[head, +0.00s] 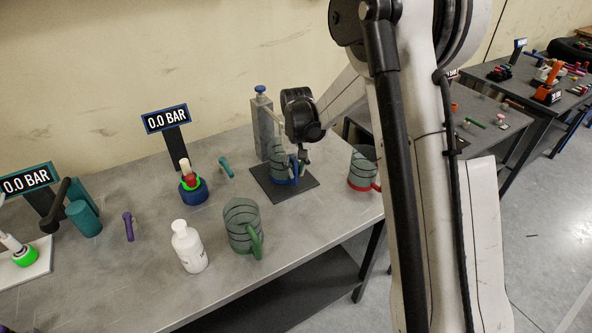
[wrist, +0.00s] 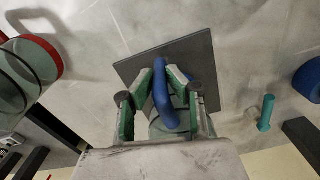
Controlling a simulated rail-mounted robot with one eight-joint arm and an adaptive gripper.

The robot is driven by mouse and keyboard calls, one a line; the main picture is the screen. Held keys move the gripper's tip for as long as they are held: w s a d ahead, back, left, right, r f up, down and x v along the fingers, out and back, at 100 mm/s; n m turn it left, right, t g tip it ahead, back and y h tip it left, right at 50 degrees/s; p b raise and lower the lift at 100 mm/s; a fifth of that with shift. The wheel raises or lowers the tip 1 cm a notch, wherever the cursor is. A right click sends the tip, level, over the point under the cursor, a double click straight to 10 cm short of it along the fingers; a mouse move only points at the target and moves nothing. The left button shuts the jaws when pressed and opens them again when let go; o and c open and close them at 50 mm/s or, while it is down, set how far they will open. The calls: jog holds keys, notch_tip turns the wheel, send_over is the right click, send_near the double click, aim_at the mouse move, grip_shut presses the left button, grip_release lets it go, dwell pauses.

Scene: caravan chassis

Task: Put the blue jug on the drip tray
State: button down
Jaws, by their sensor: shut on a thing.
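The blue jug (head: 280,172) is a clear jug with dark bands, a blue base and a blue handle (wrist: 162,92). My gripper (head: 303,160) is shut on that handle; in the wrist view its green-padded fingers (wrist: 162,98) are on either side of it. The jug is upright over the dark square drip tray (head: 299,194), which also shows in the wrist view (wrist: 189,54). I cannot tell whether its base touches the tray. Much of the jug's body is hidden behind my gripper in the wrist view.
A grey column (head: 263,130) with a blue knob stands behind the tray. A red jug (head: 361,165) stands to the right, a green jug (head: 241,224) and white bottle (head: 188,248) front left. A teal peg (head: 227,167) is left of the tray.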

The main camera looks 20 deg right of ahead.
jog(key=c, duration=1.7)
grip_release()
jog(key=shift+r, duration=0.15)
notch_tip(320, 180, up, 12)
jog(key=shift+f, duration=0.25)
jog(key=shift+s+r, duration=0.3)
jog(key=shift+r, duration=0.25)
jog(key=s+r+t, duration=0.3)
jog(key=s+r, duration=0.2)
jog(key=s, duration=0.7)
jog(key=s+r+t, duration=0.2)
jog(key=s+r, duration=0.3)
jog(key=s, duration=0.6)
jog(key=s+f, duration=0.1)
jog(key=s, duration=0.2)
jog(key=s+t, duration=0.1)
jog(key=s, duration=0.2)
jog(key=s+f+t, duration=0.1)
jog(key=s, duration=0.2)
jog(key=shift+s+f+m, duration=0.1)
jog(key=shift+f+m, duration=0.2)
jog(key=shift+m, duration=0.1)
